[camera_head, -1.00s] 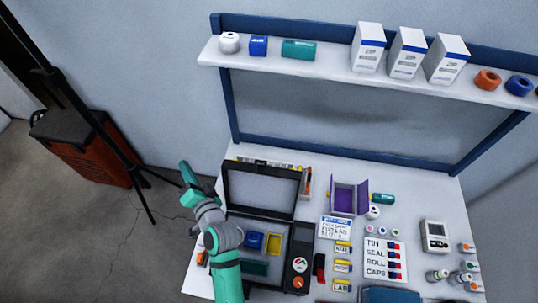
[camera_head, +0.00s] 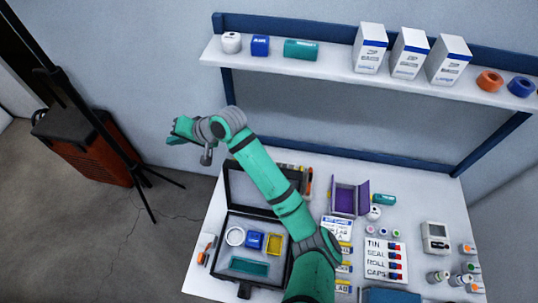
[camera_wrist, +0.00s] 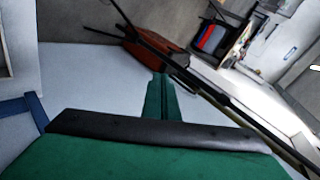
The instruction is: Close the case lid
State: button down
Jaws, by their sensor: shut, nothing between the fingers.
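The black case (camera_head: 223,262) lies open on the white table, with its lid (camera_head: 228,187) standing up at the back. My arm crosses in front of the lid's right part and the case's right side. In the case are a white round item (camera_head: 235,236), a blue box (camera_head: 254,240), a yellow tray (camera_head: 274,244) and a teal block (camera_head: 249,266). My gripper (camera_head: 174,135) is in the air up and left of the lid, apart from it. It is shut and empty; its fingers also show in the wrist view (camera_wrist: 163,82).
A purple box (camera_head: 347,199), a label card (camera_head: 384,259) and several small bottles stand right of the case. A wall shelf (camera_head: 330,67) with boxes and rolls hangs above. A black tripod (camera_head: 105,135) and a red-brown unit (camera_head: 88,150) stand on the floor at left.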

jog(key=d+r+m+g+h, duration=0.1)
jog(key=d+m+g+h, duration=0.6)
jog(key=d, duration=2.2)
notch_tip(320, 180, down, 9)
jog(key=n+t+h, duration=0.2)
jog(key=n+h, duration=0.1)
jog(key=n, duration=0.1)
jog(key=shift+s+d+f, duration=0.15)
jog(key=shift+s+f, duration=0.05)
jog(key=shift+s, duration=0.05)
